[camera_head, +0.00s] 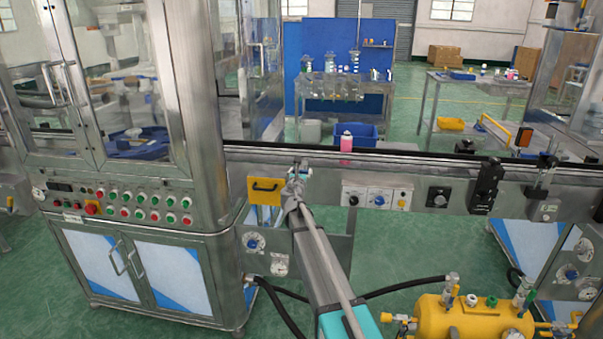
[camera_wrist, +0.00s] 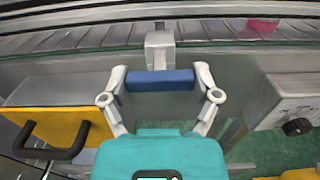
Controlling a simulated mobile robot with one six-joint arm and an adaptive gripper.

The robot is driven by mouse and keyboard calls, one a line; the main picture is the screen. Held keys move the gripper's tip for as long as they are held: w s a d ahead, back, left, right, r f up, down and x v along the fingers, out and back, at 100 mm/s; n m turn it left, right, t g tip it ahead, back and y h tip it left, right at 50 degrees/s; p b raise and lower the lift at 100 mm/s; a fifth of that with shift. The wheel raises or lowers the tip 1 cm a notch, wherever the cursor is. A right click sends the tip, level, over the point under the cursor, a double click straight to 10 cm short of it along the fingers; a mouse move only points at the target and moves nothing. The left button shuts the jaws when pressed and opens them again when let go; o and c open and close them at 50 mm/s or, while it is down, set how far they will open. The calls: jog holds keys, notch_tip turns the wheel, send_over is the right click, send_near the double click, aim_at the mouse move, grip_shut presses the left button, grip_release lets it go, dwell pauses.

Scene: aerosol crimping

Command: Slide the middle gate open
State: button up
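A short blue bar (camera_wrist: 160,80) sits in front of a grey block (camera_wrist: 159,50) on the conveyor's near side; I take it for the middle gate's handle. In the wrist view, my gripper (camera_wrist: 160,76) has one finger against each end of the bar, with no clear gap. In the head view, my gripper (camera_head: 300,176) is at the conveyor's near side, just right of a yellow panel (camera_head: 265,191) with a black handle. It largely hides the bar there. The yellow panel also shows at left in the wrist view (camera_wrist: 55,110).
A pink bottle (camera_head: 346,143) stands on the conveyor (camera_head: 400,166), right of my gripper. Control knobs (camera_head: 378,199) and a black fixture (camera_head: 486,186) line the front to the right. A steel cabinet (camera_head: 150,270) stands left. A yellow tank (camera_head: 470,322) with hoses is low at right.

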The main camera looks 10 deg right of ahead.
jog(key=c, duration=0.6)
jog(key=shift+o, duration=0.2)
jog(key=v, duration=0.6)
jog(key=shift+s, duration=0.35)
jog(key=o, duration=1.1)
jog(key=shift+s, duration=0.1)
jog(key=shift+o, duration=0.2)
jog(key=v, duration=1.1)
jog(key=shift+s+a, duration=0.2)
jog(key=shift+s, duration=0.15)
